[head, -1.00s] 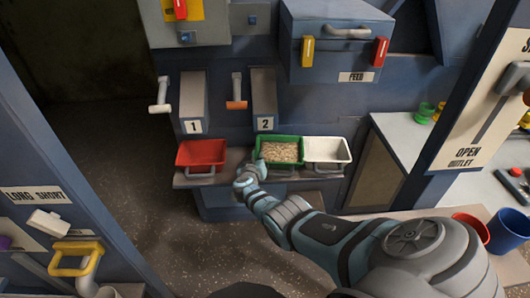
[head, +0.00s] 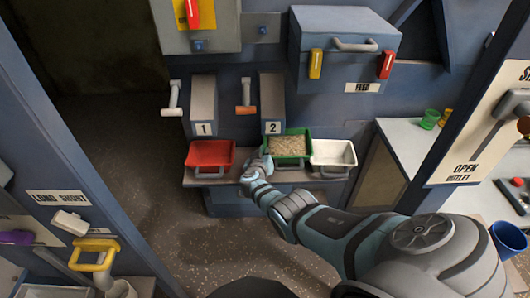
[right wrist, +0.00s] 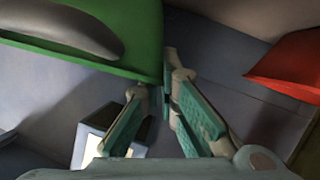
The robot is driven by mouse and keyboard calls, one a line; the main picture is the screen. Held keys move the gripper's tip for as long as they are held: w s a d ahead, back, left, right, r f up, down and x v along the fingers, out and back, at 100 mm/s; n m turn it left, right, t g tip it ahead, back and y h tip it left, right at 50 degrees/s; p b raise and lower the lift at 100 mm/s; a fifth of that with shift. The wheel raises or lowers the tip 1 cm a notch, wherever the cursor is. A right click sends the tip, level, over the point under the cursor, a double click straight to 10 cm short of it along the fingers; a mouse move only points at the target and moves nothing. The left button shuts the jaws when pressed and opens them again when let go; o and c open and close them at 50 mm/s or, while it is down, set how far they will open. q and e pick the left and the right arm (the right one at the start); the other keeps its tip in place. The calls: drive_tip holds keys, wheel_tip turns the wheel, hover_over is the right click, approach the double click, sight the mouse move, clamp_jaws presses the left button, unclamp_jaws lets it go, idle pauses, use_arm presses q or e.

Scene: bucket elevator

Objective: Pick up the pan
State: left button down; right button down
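Three pans stand on a ledge in the head view: a red pan (head: 196,153), a green pan (head: 290,152) filled with pale grain (head: 289,143), and a white pan (head: 333,165). The green one is below the chute marked 2. My right gripper (head: 262,165) is at the green pan's front left corner. In the right wrist view, the fingers (right wrist: 166,85) draw close together at the tips, beside the corner of the green pan (right wrist: 135,35). I cannot tell whether they grip its wall. The red pan (right wrist: 292,70) is to the right there. My left gripper is out of view.
The chute marked 1 (head: 204,100) is above the red pan, with levers (head: 173,97) alongside. The feed box (head: 340,62) is at the back. A blue cup (head: 507,242) is on the right counter. The floor (head: 190,230) in front is clear.

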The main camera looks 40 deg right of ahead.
wheel_tip(320, 180, up, 4)
drive_tip(key=shift+f+p, duration=0.25)
drive_tip(key=shift+p, duration=0.95)
drive_tip(key=s+a+p, duration=1.1)
drive_tip(key=s, duration=0.4)
drive_tip(key=shift+s+a+f, duration=0.2)
drive_tip(key=shift+s+a, duration=0.05)
drive_tip(key=shift+a, duration=0.15)
drive_tip(key=shift+a, duration=0.1)
